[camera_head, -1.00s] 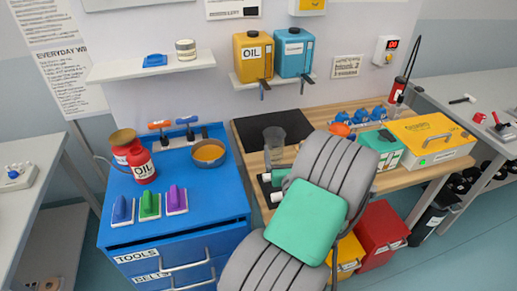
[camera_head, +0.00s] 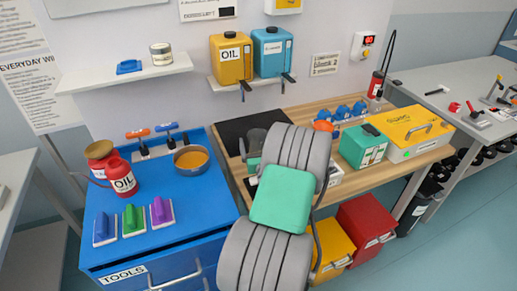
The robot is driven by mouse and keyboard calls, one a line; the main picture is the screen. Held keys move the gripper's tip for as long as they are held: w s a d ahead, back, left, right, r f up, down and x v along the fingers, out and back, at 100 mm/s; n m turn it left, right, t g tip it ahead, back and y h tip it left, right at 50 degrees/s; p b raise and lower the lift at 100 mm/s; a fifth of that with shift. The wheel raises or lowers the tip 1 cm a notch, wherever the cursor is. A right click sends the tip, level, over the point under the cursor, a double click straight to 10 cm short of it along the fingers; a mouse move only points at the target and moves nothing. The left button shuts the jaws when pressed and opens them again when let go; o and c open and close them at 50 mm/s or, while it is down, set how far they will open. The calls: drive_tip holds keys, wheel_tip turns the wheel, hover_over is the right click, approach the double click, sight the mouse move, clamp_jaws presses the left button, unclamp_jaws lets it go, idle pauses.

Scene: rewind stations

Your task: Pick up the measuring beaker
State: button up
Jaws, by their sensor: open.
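My gripper (camera_head: 247,164) is mostly hidden behind my arm. Dark finger parts show at the arm's left edge, just in front of and beside the beaker, spread apart. The gripper is open. I cannot tell whether the fingers touch the beaker or reach around it.
A blue cabinet (camera_head: 205,217) on the left carries a red oil can (camera_head: 120,179), a pan (camera_head: 191,159) and several coloured blocks. A green box (camera_head: 363,147) and yellow case (camera_head: 413,132) stand right of my arm. Red (camera_head: 366,232) and yellow bins (camera_head: 334,250) are below.

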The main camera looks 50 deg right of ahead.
drive_tip(key=c, duration=1.5)
drive_tip(key=shift+o, duration=0.2)
drive_tip(key=shift+r, duration=0.1)
